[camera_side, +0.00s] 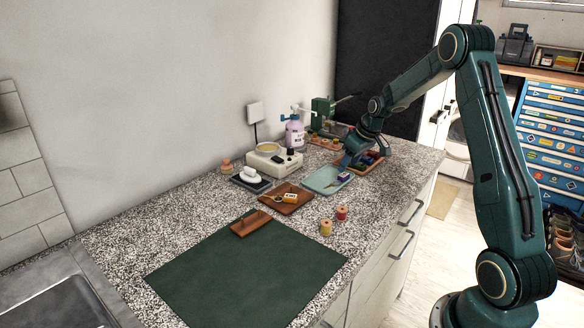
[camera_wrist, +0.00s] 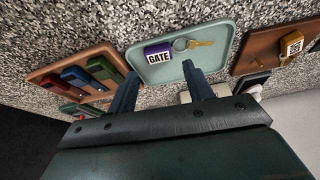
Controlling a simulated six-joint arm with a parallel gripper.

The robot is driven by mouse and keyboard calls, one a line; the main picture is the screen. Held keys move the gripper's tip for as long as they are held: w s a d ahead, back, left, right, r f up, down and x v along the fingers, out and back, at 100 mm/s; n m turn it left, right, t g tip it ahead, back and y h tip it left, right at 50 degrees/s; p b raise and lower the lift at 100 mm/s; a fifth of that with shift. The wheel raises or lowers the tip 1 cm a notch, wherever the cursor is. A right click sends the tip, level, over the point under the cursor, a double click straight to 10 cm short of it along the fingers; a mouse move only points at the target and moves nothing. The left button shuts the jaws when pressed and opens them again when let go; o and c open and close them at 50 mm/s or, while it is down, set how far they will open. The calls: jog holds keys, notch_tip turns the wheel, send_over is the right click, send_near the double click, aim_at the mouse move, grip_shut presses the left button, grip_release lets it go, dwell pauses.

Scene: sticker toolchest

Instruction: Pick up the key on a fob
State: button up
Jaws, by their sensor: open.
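A brass key (camera_wrist: 203,43) on a ring is joined to a purple fob (camera_wrist: 158,53) with a white label reading GATE. It lies in the pale teal tray (camera_wrist: 170,73); the purple fob also shows in the side view (camera_side: 344,176). In the side view my gripper (camera_side: 350,160) is at the tray's far right side.
Two spools (camera_side: 326,228), a green mat (camera_side: 245,275), a white appliance (camera_side: 273,161) and a purple bottle (camera_side: 294,135) stand on the speckled counter. The counter near the spools is clear.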

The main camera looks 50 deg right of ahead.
aim_at(343, 175)
jog(key=shift+x, duration=2.25)
jog(key=shift+a, duration=0.1)
jog(key=shift+c, duration=0.4)
jog(key=c, duration=0.6)
